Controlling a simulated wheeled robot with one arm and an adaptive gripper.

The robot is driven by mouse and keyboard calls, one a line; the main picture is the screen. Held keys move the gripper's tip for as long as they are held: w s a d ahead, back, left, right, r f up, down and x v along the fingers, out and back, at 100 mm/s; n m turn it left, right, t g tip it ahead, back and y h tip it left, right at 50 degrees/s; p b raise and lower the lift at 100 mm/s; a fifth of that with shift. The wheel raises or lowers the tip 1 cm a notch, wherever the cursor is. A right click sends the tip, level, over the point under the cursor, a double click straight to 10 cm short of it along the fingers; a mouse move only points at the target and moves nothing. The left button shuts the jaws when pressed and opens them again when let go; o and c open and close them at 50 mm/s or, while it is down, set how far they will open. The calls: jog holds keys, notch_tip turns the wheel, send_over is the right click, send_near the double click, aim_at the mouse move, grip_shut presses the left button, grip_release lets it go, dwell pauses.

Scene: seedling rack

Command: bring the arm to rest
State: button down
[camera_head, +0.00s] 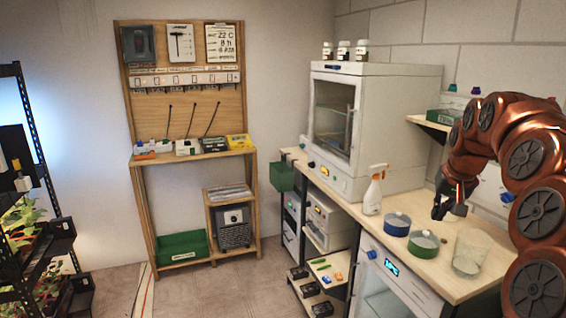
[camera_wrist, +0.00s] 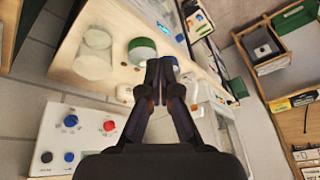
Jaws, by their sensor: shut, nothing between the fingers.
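My arm (camera_head: 505,150) is copper-coloured and comes in from the right edge in the head view, arching over the wooden counter. My gripper (camera_head: 447,212) hangs from it above the counter, to the right of the blue round container. In the wrist view my gripper (camera_wrist: 161,68) points away from the camera with its fingers together. Nothing is held between them. In the head view its dark fingers partly cover a small pale item behind them, which I cannot make out.
A blue container (camera_head: 397,224), a green-lidded container (camera_head: 423,244), a clear beaker (camera_head: 471,252) and a spray bottle (camera_head: 374,190) stand on the counter (camera_head: 447,280). A white cabinet (camera_head: 367,125) stands behind. A wooden pegboard bench (camera_head: 190,55) is at the back wall; a plant rack (camera_head: 48,160) is at left.

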jog(key=s+a+f+n+g+y, duration=0.1)
jog(key=s+a+f+n, duration=0.15)
jog(key=s+a, duration=0.75)
jog(key=s+a+f+g, duration=0.1)
jog(key=s+a+f, duration=0.3)
jog(key=s, duration=0.5)
jog(key=s+a+f+n+g, duration=0.1)
jog(key=s+a+f, duration=0.3)
jog(key=s, duration=0.6)
jog(key=s+a+f+n+g, duration=0.1)
jog(key=s+a+f+g, duration=0.2)
jog(key=s, duration=0.7)
notch_tip(320, 180, down, 3)
jog(key=shift+s+a+r, duration=0.1)
jog(key=shift+s+a, duration=0.1)
jog(key=shift+a, duration=0.25)
